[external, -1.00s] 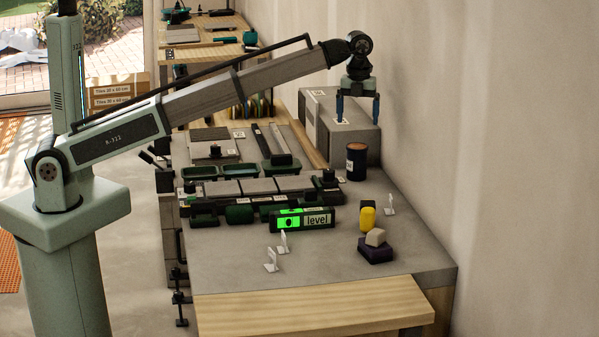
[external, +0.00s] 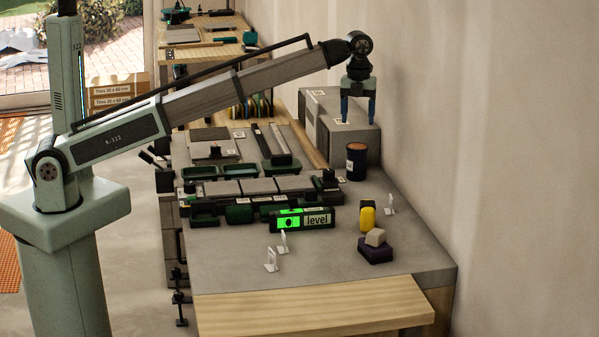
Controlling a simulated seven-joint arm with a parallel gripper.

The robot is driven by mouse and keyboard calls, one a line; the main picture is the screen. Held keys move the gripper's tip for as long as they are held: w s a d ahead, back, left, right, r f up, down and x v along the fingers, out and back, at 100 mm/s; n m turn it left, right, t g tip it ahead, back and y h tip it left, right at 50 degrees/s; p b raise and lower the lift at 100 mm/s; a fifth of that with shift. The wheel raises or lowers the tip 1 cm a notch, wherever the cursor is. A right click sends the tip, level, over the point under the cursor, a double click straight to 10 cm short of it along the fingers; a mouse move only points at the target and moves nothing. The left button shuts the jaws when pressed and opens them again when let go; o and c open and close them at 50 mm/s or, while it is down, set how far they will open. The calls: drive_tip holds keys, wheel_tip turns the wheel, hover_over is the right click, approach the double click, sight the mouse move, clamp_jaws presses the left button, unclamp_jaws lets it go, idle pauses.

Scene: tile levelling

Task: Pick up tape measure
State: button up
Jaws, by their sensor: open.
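The tape measure appears to be the small yellow and black object (external: 367,216) standing on the right part of the grey worktop. My gripper (external: 358,122) is high up at the back right, in front of the grey box by the wall. Its two blue fingers point down, apart, with nothing between them. It is well above and behind the yellow object, not touching it.
A grey block on a dark purple block (external: 375,251) lies just in front of the yellow object. A dark canister (external: 356,161) stands behind it. A level with a green display (external: 303,219) lies to the left. White clips (external: 271,260) stand on the worktop (external: 215,267). The wall bounds the right.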

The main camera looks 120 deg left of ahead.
drive_tip(key=w+d+m, duration=0.2)
drive_tip(key=w+d, duration=0.9)
drive_tip(key=d, duration=0.4)
drive_tip(key=n, duration=0.3)
hover_over(366, 202)
wheel_tip(366, 202, down, 2)
drive_tip(key=shift+d+f+n, duration=0.1)
drive_tip(key=shift+f+n, duration=0.1)
drive_tip(key=shift+n, duration=0.2)
wheel_tip(366, 202, down, 8)
drive_tip(key=shift+f, duration=0.15)
drive_tip(key=shift+w+d+f, duration=0.1)
drive_tip(key=shift+w+f, duration=0.1)
drive_tip(key=shift+f, duration=1.1)
drive_tip(key=shift+w+d+f, duration=0.1)
drive_tip(key=shift+w+f, duration=0.1)
drive_tip(key=shift+f, duration=1.1)
drive_tip(key=shift+c, duration=0.3)
